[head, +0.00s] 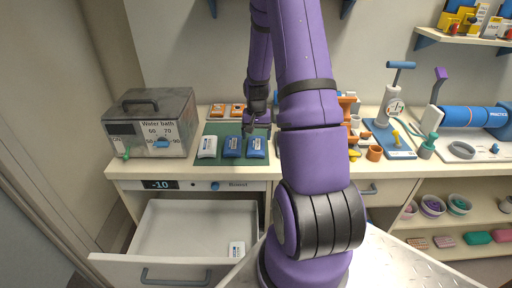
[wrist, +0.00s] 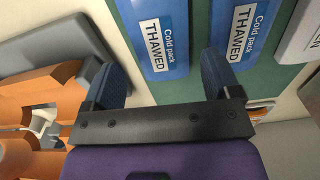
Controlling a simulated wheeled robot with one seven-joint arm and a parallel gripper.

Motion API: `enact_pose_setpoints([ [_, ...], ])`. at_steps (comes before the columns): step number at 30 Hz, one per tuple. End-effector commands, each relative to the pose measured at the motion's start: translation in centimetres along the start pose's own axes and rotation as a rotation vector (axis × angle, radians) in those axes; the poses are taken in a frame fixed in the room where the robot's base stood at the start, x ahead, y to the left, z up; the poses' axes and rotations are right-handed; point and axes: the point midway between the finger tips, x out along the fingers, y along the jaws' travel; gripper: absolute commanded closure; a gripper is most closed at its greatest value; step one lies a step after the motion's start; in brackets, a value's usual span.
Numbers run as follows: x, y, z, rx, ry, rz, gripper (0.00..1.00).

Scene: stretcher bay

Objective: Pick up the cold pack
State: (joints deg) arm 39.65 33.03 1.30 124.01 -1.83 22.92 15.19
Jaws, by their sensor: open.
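Two blue packs lie side by side on a green mat (head: 222,129) on the counter, the middle one (head: 232,147) and the right one (head: 257,147). In the wrist view both labels read "Cold pack THAWED", on the nearer pack (wrist: 160,35) and its neighbour (wrist: 240,30). A white pack (head: 207,147) lies left of them, its label unreadable. Another small white pack (head: 237,249) lies in the open drawer (head: 185,228). My gripper (head: 255,127) is open and empty over the mat by the right blue pack. In the wrist view its fingers (wrist: 158,75) straddle that pack's near end.
Orange objects (wrist: 35,95) lie close beside my gripper. A pump (head: 392,105) and blue roll (head: 465,116) stand right. The drawer juts out below the counter.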

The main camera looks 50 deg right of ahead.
Motion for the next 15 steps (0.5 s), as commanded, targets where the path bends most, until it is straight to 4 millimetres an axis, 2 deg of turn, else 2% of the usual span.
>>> enact_pose_setpoints([
  [9,4.0,-0.1,-0.1,0.0,-0.004,0.001,0.17],
  [15,4.7,-0.1,-0.2,0.0,0.0,0.0,0.17],
])
